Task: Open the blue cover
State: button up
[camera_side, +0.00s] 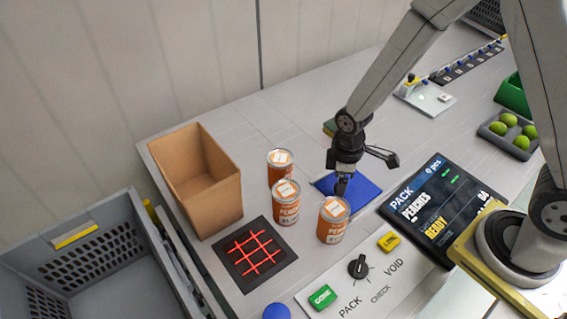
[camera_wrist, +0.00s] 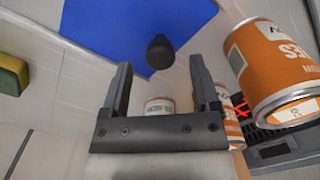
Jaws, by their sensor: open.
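The blue cover (camera_side: 362,193) lies flat on the table below my gripper in the side view. In the wrist view the blue cover (camera_wrist: 90,22) fills the upper middle and has a dark round knob (camera_wrist: 160,50) near its edge. My gripper (camera_side: 341,184) points down over the cover. In the wrist view my gripper (camera_wrist: 159,72) is open, and the knob appears just beyond and between its fingertips. I cannot tell whether the fingers are level with the knob. My gripper hides part of the cover in the side view.
Several orange cans, one of them the near can (camera_side: 333,220), stand left of and in front of the cover. A cardboard box (camera_side: 197,185), a red-lined dark pad (camera_side: 254,254) and a grey crate (camera_side: 75,265) are further left. A display (camera_side: 437,208) lies to the right. A green-yellow sponge (camera_wrist: 12,72) is beside the cover.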

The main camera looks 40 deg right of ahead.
jog(key=shift+f, duration=0.85)
grip_shut()
dwell(1.0)
